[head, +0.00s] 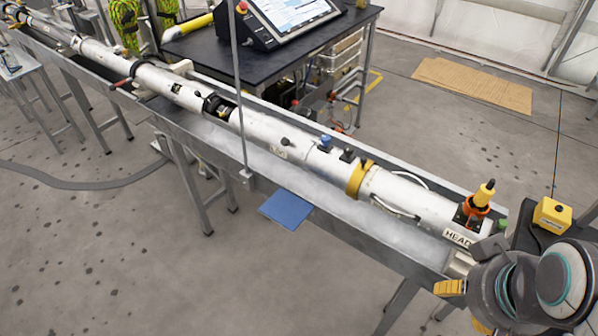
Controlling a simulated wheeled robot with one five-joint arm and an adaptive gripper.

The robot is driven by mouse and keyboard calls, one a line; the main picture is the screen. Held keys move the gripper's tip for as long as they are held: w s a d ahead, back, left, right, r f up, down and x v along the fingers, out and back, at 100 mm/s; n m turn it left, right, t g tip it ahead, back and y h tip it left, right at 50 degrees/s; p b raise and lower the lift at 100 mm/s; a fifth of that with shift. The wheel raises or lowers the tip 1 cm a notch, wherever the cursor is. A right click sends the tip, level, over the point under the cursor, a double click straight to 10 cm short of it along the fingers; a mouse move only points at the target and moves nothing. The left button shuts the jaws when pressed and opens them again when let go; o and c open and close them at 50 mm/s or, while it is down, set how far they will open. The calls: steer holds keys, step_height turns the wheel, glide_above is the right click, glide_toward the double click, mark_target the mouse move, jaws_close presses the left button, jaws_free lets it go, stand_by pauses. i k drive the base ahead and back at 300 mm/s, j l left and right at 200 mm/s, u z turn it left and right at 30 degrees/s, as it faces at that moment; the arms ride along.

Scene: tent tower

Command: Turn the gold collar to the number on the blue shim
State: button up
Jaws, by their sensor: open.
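The gold collar (358,180) is a yellow-gold band around the long white tube (330,172), toward its near end. No number on it is readable from here. A small blue piece (325,143) sits on top of the tube, left of the collar. A flat blue plate (288,208) sits at the trough's front edge. I cannot tell which blue thing is the shim, and no number shows on either. My gripper (465,307) is at the lower right with its yellow fingertips apart and empty. It is below the tube's near end, away from the collar.
The tube lies in a long metal trough (372,250) on legs. An orange-and-yellow fitting (479,203) stands on its HEAD end. A yellow box (552,215) is at the right. A thin vertical rod (240,90) rises beside the trough. A dark table (275,62) with a console stands behind.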

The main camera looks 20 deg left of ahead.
mark_target(358, 174)
steer(key=u, duration=0.55)
steer(key=i+j+u, duration=0.25)
steer(key=u, duration=0.15)
steer(key=i+j+u, duration=0.25)
steer(key=u, duration=0.15)
steer(key=i+j+u, duration=0.1)
steer(key=i+u, duration=0.55)
steer(key=u, duration=0.15)
